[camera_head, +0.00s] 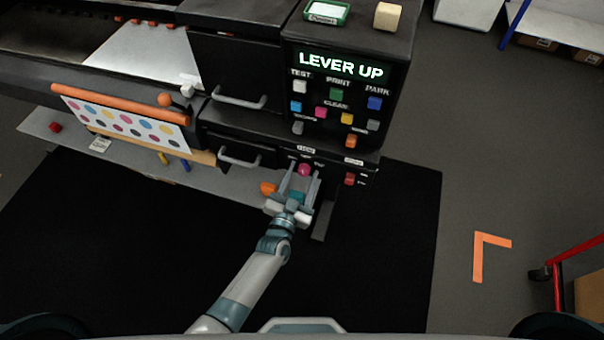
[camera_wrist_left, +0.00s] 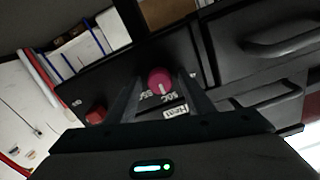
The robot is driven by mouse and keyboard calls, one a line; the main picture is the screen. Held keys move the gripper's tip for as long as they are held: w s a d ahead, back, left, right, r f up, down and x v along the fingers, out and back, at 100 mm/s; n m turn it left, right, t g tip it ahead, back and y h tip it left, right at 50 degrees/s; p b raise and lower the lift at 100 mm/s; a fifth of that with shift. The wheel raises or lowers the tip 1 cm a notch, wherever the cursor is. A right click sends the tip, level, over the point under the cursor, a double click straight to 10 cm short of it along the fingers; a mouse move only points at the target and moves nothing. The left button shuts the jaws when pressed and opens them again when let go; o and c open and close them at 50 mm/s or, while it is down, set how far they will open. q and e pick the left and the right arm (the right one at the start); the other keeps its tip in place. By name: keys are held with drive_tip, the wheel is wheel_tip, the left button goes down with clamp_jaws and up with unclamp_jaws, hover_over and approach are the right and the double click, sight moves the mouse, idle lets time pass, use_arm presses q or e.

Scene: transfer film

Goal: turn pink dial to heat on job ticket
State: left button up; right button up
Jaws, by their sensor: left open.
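The pink dial (camera_head: 304,169) sits on the lower front panel of the dark machine, under a small white label (camera_head: 306,149). My left gripper (camera_head: 301,179) is open, with its fingers pointing at the panel on either side of the dial. In the left wrist view the dial (camera_wrist_left: 159,80) shows between the two fingertips, with a pale mark on its face. I cannot tell whether the fingers touch it. The printing around it is too small and turned to read surely. A small white card (camera_head: 100,145) lies on the shelf at left; its writing is unreadable.
Above are drawer handles (camera_head: 240,157), coloured buttons (camera_head: 337,95) and a display (camera_head: 341,66) reading "LEVER UP". The dotted film sheet (camera_head: 125,122) hangs at left.

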use_arm(q)
drive_tip(key=shift+c, duration=0.3)
drive_tip(key=c, duration=1)
use_arm(e)
drive_tip(key=shift+d, duration=0.1)
use_arm(q)
drive_tip(key=shift+n, duration=0.4)
use_arm(e)
drive_tip(key=shift+d+f, duration=0.1)
drive_tip(key=shift+f, duration=0.05)
use_arm(q)
drive_tip(key=n+b, duration=0.1)
drive_tip(key=n, duration=0.3)
drive_tip(key=shift+f+b, duration=0.1)
drive_tip(key=shift+b, duration=0.3)
drive_tip(key=n+b, duration=0.2)
drive_tip(key=n, duration=0.4)
drive_tip(key=shift+n, duration=0.6)
drive_tip(key=o, duration=1.1)
drive_tip(key=shift+c, duration=0.2)
use_arm(e)
drive_tip(key=f, duration=0.1)
drive_tip(key=w+f, duration=0.1)
drive_tip(key=f, duration=0.1)
drive_tip(key=shift+w+a+f, duration=0.25)
drive_tip(key=shift+a, duration=0.1)
